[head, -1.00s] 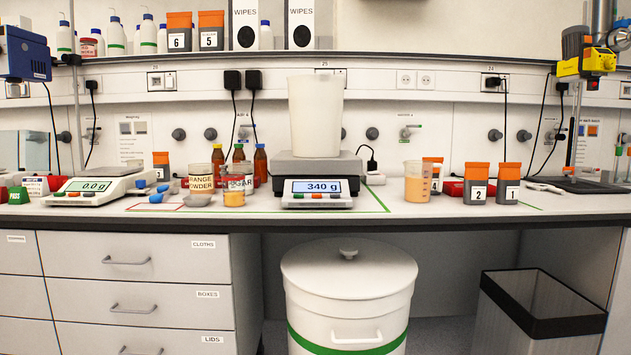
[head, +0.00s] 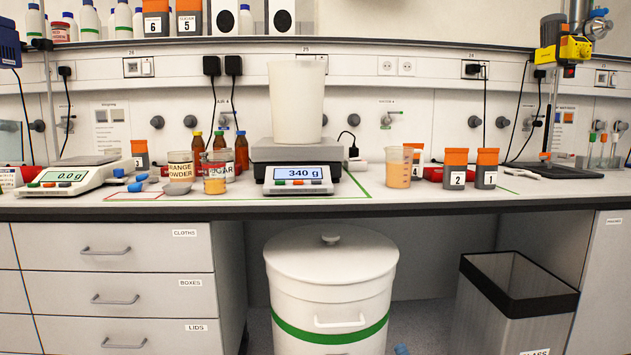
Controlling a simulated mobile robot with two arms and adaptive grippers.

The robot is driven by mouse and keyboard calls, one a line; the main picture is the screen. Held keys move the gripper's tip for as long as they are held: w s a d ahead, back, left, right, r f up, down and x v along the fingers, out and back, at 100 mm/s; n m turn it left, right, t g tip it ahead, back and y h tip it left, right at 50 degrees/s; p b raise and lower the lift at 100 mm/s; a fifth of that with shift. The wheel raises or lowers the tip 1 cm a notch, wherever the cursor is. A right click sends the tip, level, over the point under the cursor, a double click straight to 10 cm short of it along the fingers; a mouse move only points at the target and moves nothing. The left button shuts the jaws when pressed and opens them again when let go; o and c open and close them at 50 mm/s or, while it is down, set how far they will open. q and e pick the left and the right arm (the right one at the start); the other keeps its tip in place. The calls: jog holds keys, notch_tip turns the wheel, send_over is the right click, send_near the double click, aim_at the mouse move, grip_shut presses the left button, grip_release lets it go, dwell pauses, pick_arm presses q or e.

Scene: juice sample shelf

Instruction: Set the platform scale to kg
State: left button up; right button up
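The platform scale (head: 262,154) stands on the bench at the middle of the head view. Its tilted front panel (head: 298,179) has a lit display reading "340 g". A row of small coloured buttons (head: 299,183) sits below the display, including green and orange ones. A tall, whitish container (head: 297,102) stands upright on the scale's platform. Neither of my grippers is in view.
A second scale (head: 72,175) at the left reads "0.0 g". A lidded white bin (head: 331,265) and an open bin (head: 515,310) stand below the bench.

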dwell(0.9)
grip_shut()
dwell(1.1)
